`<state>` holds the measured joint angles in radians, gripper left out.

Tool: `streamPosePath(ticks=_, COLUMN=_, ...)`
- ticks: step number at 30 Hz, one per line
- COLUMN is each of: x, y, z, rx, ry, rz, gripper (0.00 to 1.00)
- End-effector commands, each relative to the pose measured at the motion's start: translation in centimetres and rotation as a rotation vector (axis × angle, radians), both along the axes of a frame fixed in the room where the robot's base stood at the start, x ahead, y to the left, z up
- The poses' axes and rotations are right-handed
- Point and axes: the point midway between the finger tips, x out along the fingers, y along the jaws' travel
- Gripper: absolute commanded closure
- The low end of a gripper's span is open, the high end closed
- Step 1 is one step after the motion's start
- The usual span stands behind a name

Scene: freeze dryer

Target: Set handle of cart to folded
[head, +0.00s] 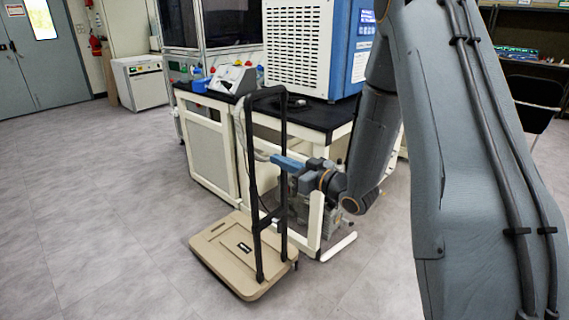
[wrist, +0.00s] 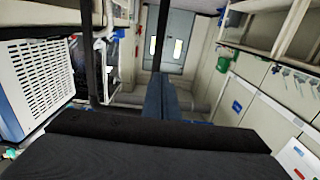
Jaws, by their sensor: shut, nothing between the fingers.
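The cart has a beige flat platform (head: 222,243) low on the floor. Its black handle (head: 251,185) stands upright from the platform, with two long posts joined by a bar at the top and a lower crossbar. My gripper (head: 276,160) is at about the middle of the handle's height, by the right post. Its blue fingers are shut with nothing between them. In the wrist view the shut fingers (wrist: 160,92) point away from the camera, and dark handle posts (wrist: 163,35) show ahead and to the left. Whether the fingers touch the post I cannot tell.
A black-topped bench (head: 318,112) with a white and blue machine (head: 310,45) stands right behind the cart. A pump-like device (head: 330,215) sits low under the bench. Open grey floor (head: 110,220) lies left of the cart.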

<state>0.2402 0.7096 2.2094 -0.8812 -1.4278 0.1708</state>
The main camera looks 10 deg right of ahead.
Motion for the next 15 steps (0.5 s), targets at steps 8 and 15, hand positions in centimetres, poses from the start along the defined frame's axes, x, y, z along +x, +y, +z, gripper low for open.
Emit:
streamPosePath(ticks=8, x=4.5, y=3.4, z=0.0, rx=0.000, ry=-0.001, rz=0.002, gripper=1.00)
streamPosePath(ticks=15, x=7.1, y=5.2, z=0.0, rx=0.001, ry=-0.001, rz=0.001, gripper=1.00)
